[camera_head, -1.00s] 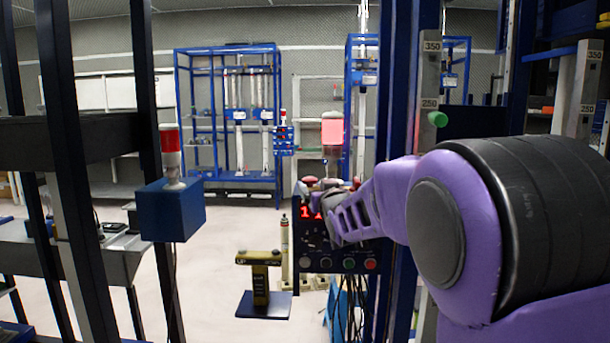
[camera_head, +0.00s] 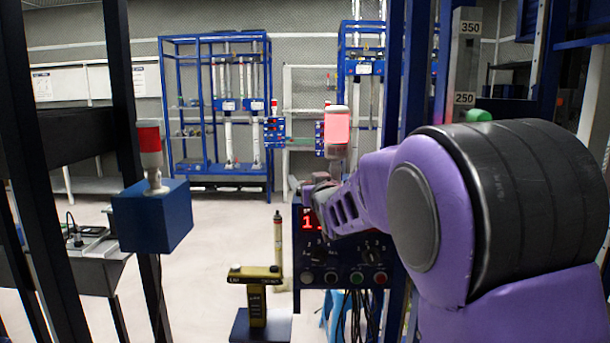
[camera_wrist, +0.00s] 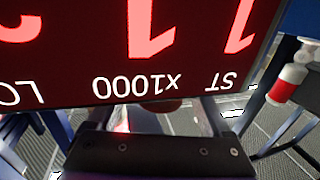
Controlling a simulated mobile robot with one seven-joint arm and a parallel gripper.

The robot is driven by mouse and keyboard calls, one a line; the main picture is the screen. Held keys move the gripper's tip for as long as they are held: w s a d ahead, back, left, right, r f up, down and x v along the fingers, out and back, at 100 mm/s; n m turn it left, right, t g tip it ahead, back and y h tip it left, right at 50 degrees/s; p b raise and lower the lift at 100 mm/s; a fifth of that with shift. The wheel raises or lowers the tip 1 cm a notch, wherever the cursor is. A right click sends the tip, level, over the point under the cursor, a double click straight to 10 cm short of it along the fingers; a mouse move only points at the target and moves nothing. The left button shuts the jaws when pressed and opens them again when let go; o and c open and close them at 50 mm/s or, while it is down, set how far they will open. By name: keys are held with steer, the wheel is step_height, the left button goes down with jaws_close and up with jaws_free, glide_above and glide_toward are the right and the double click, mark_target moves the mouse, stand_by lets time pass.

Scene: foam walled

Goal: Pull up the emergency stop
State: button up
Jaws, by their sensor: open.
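The control box (camera_head: 345,255) with a red lit display (camera_head: 308,220) stands just left of my purple arm in the head view. My gripper (camera_head: 318,188) is at its top edge, small and partly hidden by my wrist. The emergency stop cannot be made out in the head view. In the wrist view the display (camera_wrist: 140,80) fills the upper part, upside down. A dark red rounded piece (camera_wrist: 163,105), perhaps the emergency stop, shows below its edge between the open fingers of my gripper (camera_wrist: 165,115). Contact cannot be told.
A row of round buttons (camera_head: 357,277) is on the box's lower front. A lit red beacon (camera_head: 337,125) rises behind it. A blue box with a red-and-white lamp (camera_head: 150,215) is at left. Blue posts stand close on the right. A yellow-topped stand (camera_head: 257,285) is on the floor.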

steer(key=shift+w, duration=0.35)
jaws_close()
stand_by(0.4)
